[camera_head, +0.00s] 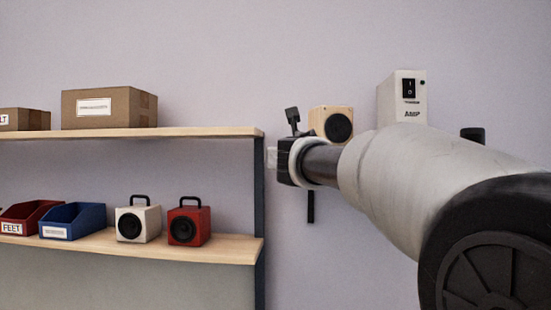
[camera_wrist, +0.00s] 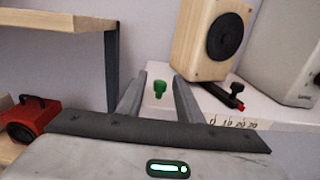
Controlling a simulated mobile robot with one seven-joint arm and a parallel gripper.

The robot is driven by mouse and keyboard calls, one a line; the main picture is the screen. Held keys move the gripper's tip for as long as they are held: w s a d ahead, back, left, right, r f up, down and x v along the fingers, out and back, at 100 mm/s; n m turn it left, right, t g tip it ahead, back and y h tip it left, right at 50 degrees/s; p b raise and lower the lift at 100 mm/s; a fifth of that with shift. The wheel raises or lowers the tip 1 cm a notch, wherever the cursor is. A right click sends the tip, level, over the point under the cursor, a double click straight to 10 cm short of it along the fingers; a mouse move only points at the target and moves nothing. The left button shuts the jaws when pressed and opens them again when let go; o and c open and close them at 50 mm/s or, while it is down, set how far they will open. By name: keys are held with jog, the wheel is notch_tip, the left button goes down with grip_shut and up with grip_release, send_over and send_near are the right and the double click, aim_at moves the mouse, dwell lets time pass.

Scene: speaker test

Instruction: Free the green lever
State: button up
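The green lever (camera_wrist: 160,88) shows in the wrist view as a small green knob on a short stem, near the white bench top (camera_wrist: 205,103). My gripper (camera_wrist: 160,77) is open, with one finger on each side of the lever in the picture and gaps between. I cannot tell how far beyond the fingertips the lever stands. A wooden speaker (camera_wrist: 212,38) with a black cone stands behind to the right; it also shows in the head view (camera_head: 322,120). In the head view my arm hides the bench, and the green lever is not visible.
A red-tipped black lever (camera_wrist: 236,93) lies right of the green one, by a printed scale (camera_wrist: 235,123). The grey amp box (camera_head: 402,97) stands right of the speaker. A shelf (camera_head: 200,133) at left carries boxes, bins and small speakers; its dark post (camera_head: 259,220) is near my gripper.

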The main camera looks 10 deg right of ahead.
jog(key=shift+w, duration=0.2)
jog(key=shift+s+r, duration=0.1)
jog(key=shift+c, duration=0.5)
grip_shut()
